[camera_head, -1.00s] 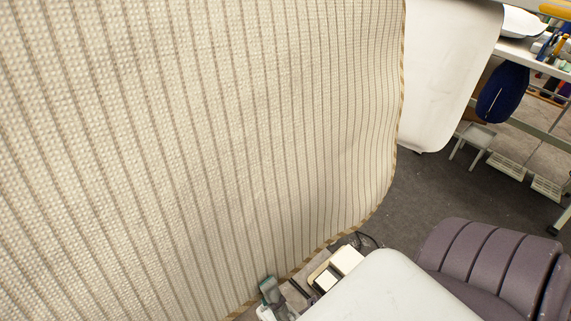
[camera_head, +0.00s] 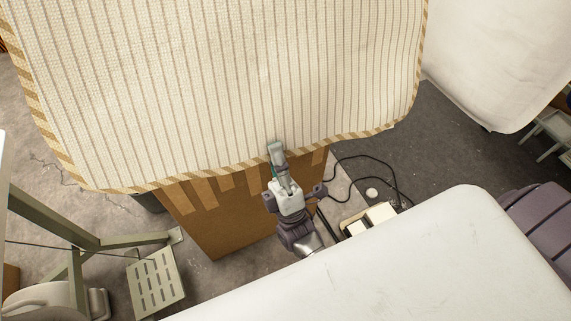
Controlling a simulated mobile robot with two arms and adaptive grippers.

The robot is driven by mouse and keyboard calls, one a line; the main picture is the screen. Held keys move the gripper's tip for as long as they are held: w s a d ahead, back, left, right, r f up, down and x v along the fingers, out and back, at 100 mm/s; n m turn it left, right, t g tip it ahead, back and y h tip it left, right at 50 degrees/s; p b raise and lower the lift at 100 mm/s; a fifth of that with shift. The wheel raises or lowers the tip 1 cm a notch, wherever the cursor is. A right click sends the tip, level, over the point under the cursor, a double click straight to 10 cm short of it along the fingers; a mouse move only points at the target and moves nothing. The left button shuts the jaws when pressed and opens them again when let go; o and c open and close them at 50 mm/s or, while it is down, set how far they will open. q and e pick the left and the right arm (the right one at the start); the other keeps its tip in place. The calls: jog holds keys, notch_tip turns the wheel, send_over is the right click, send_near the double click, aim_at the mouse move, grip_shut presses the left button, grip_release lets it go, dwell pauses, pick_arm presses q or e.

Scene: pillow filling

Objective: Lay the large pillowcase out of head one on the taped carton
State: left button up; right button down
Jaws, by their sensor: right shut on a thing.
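The large pillowcase (camera_head: 220,85) is cream with thin brown stripes and a tan striped edge. It spreads across the top of the view, over the taped carton (camera_head: 237,222), and hides the carton's top. The carton's brown front, with lighter tape strips, shows below the cloth's near edge. I cannot tell how much of the cloth rests on the carton. My right gripper (camera_head: 277,152) is shut on the near edge of the pillowcase, in front of the carton. My left gripper is not in view.
A green-grey metal frame with a slotted plate (camera_head: 156,283) stands at the lower left. A white hanging sheet (camera_head: 500,60) is at the upper right. Black cables (camera_head: 375,160) lie on the floor right of the carton. A purple padded seat (camera_head: 540,215) is at the right edge.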

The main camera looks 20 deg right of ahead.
jog(key=w+f+g+p, duration=0.2)
jog(key=w+g+p, duration=0.2)
jog(key=w+p, duration=0.3)
notch_tip(320, 180, down, 12)
jog(key=w+g+p, duration=0.2)
jog(key=g+p, duration=0.4)
jog(key=g, duration=0.2)
jog(key=shift+w+a+r+g, duration=0.2)
jog(key=shift+w+g, duration=0.1)
jog(key=shift+w, duration=0.1)
jog(key=shift+c, duration=2.4)
grip_release()
